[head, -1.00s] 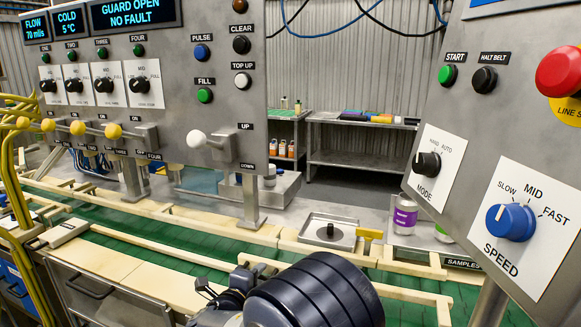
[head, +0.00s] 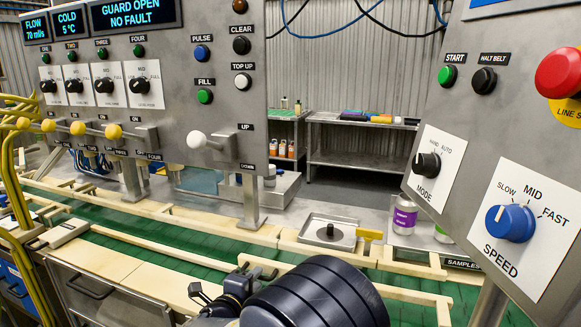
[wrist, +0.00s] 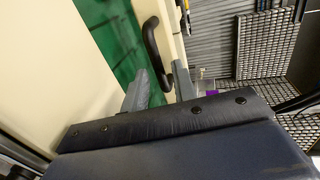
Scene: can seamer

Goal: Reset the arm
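My gripper (wrist: 160,88) shows in the wrist view with its two grey fingers apart and nothing held between them. A black curved handle (wrist: 152,48) on a cream surface appears beyond the fingers; I cannot tell how far off it is. In the head view my dark, ribbed arm fills the bottom middle, in front of the green conveyor belt (head: 120,247). The fingers cannot be made out clearly there.
The control panel (head: 190,65) with yellow-knobbed levers and a white-knobbed lever (head: 197,140) stands at left. A second panel (head: 470,150) with dials and a red button (head: 560,72) stands at right. A purple-labelled can (head: 404,217) stands behind the belt.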

